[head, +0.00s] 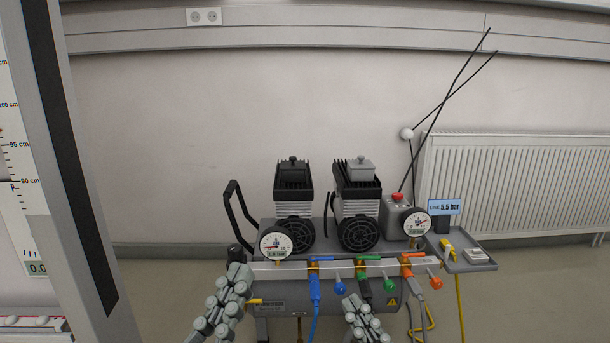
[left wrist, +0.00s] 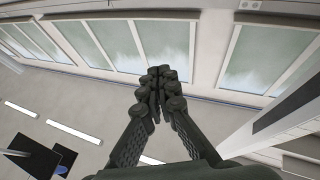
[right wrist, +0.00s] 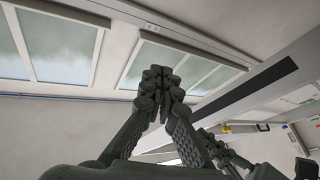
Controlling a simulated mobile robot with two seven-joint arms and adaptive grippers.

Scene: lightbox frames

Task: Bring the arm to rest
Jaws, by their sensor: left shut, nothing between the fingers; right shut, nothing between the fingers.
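My left gripper (head: 238,275) shows in the head view at the lower middle, in front of the left end of a compressor (head: 340,226). In the left wrist view the left gripper (left wrist: 160,74) has its fingers together with nothing between them, pointing toward the windows. My right gripper (head: 354,302) shows at the bottom of the head view, in front of the compressor's tank. In the right wrist view the right gripper (right wrist: 158,76) is also closed and empty. I cannot tell whether either gripper touches the compressor.
The compressor carries two gauges, a manifold (head: 350,269) with coloured valves, and hoses. A small tray (head: 478,265) sits at its right. A radiator (head: 520,185) is on the back wall. A grey post (head: 75,170) stands at left. The floor at far right is clear.

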